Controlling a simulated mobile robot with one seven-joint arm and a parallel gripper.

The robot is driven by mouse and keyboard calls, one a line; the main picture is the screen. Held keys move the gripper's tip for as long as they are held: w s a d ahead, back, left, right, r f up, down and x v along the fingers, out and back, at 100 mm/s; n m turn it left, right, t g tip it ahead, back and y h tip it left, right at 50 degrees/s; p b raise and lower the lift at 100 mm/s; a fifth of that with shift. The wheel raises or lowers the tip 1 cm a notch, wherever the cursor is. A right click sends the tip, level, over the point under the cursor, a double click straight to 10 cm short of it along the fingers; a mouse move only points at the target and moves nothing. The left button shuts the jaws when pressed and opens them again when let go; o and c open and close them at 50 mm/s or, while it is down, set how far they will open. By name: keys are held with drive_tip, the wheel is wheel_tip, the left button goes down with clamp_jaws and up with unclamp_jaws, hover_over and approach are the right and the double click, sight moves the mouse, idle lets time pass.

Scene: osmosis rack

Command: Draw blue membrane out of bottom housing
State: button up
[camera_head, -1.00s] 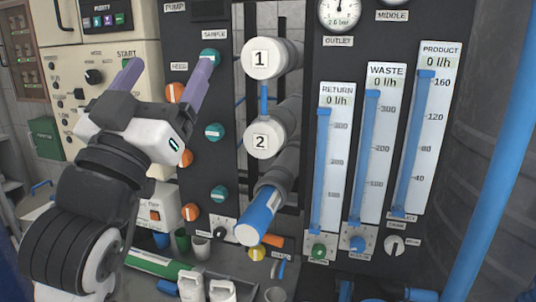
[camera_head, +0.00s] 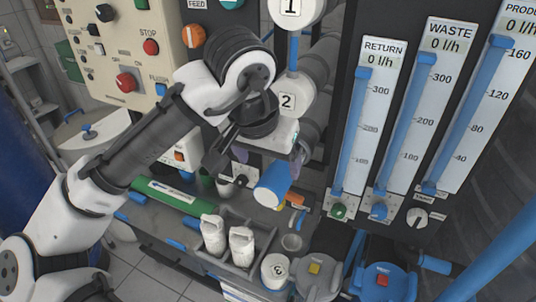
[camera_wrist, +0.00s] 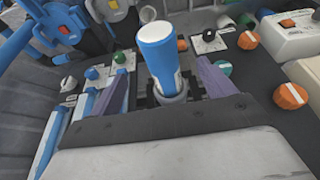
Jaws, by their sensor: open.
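The blue membrane (camera_head: 271,186) is a blue cylinder with a white end, sticking out at a downward tilt from the bottom grey housing (camera_head: 311,133), below the housing marked 2. In the wrist view the membrane (camera_wrist: 160,55) rises from the dark housing mouth. My gripper (camera_head: 269,156) is above the membrane near the housing mouth. Its purple fingers stand open, one on each side of the membrane in the wrist view, with gaps visible between fingers and membrane (camera_wrist: 165,82). My wrist and hand partly hide the housing in the head view.
The flow-meter panel (camera_head: 383,120) stands right of the housings. Knobs, such as an orange one (camera_wrist: 290,96), surround the gripper.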

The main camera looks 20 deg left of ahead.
sight(272, 177)
drive_tip(key=shift+b+x, duration=3.05)
drive_tip(key=shift+x, duration=1.75)
drive_tip(key=c, duration=1.3)
drive_tip(key=shift+s+a+p, duration=0.1)
drive_tip(key=shift+s+p, duration=0.25)
drive_tip(key=shift+s, duration=2.6)
drive_tip(key=shift+s+a+p, duration=0.15)
drive_tip(key=shift+s+p, duration=0.2)
drive_tip(key=shift+s, duration=2.6)
drive_tip(key=o, duration=1.3)
drive_tip(key=shift+c, duration=0.2)
drive_tip(key=v, duration=1.4)
